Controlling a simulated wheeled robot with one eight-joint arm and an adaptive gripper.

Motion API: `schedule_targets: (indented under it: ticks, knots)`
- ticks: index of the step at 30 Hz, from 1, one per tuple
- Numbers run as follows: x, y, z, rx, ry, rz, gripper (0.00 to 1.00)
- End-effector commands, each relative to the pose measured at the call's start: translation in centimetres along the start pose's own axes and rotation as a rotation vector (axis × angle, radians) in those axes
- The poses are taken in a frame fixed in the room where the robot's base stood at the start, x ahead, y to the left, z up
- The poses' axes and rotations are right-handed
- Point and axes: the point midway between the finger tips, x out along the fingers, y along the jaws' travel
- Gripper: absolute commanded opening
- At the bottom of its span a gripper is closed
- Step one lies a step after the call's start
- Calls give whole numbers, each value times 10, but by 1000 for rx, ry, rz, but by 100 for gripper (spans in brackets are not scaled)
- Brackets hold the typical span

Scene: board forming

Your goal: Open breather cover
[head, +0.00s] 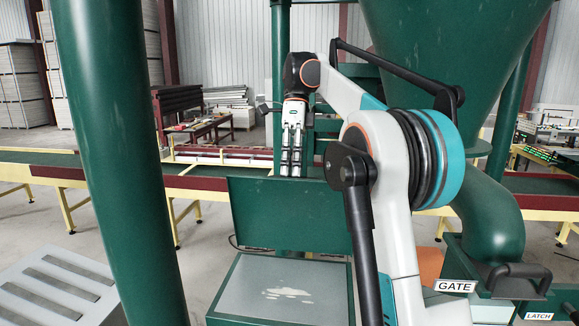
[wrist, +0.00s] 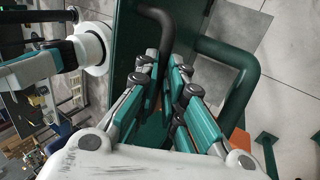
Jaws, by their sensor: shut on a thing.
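The breather cover, a flat dark green panel (head: 288,228), stands roughly upright at the rear of a green box (head: 232,290) in the head view. The box's grey top, with a pale patch, is uncovered. My gripper (head: 291,165) points down at the panel's upper edge, its fingertips partly hidden behind it. In the wrist view, a dark curved handle (wrist: 157,22) runs between the teal-padded fingers of my gripper (wrist: 165,88), which is shut on it. The cover also shows as a green strip (wrist: 128,40) beside the fingers. The exact grip contact is hard to see.
A thick green post (head: 125,150) stands at left. A green hopper (head: 450,60) and bent pipe (head: 490,225) are at right. A black handle (head: 520,275) and plates marked GATE (head: 455,287) and LATCH (head: 538,316) are at lower right. A conveyor runs behind.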

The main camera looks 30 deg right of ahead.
Motion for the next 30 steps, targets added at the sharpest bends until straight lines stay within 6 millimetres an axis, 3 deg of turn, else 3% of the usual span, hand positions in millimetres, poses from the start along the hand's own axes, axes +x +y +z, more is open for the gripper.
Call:
schedule_targets:
  ticks: [1, 5, 6, 8, 30]
  knots:
    - [15, -24, -1, 8, 1, -31, 0]
    - [15, -24, -1, 8, 1, -31, 0]
    - [15, -24, -1, 8, 1, -30, 19]
    - [15, -24, -1, 8, 2, -31, 32]
    - [1, -16, 1, 5, 0, -24, 32]
